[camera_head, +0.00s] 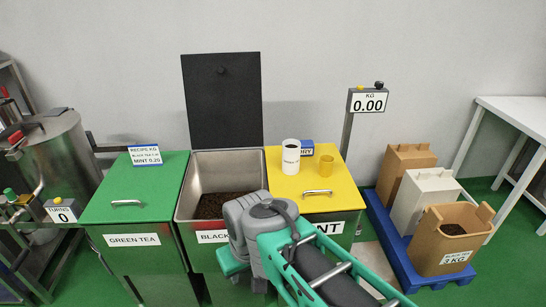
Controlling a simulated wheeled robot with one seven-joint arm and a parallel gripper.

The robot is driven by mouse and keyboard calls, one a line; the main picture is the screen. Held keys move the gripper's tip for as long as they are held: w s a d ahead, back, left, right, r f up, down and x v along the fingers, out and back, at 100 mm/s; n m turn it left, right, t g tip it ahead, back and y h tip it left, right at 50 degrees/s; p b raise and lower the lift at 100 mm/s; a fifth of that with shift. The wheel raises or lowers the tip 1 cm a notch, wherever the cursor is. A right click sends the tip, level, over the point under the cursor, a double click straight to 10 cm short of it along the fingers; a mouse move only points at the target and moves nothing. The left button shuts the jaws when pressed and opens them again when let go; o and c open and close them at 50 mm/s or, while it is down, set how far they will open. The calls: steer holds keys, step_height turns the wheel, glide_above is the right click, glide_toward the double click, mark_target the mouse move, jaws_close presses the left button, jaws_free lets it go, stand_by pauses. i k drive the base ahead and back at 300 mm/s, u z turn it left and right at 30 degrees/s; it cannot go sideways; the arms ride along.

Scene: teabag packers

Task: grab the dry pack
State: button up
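The dry pack is a small blue and white item lettered "DRY" (306,147). It lies on the yellow lid (338,183), near its back edge. A white cup with dark contents (290,158) stands in front and to the left of it and may hide its left part. My arm, grey and green, reaches in from the bottom right, in front of the bins. The fingers of my gripper cannot be made out.
A green-lidded bin (138,190) is at left. A scale display (368,101) reads 0.00. Boxes stand on a blue pallet (400,250).

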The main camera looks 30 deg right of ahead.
mark_target(307, 146)
steer(key=u, duration=0.1)
steer(key=i, duration=1.15)
steer(key=z, duration=0.8)
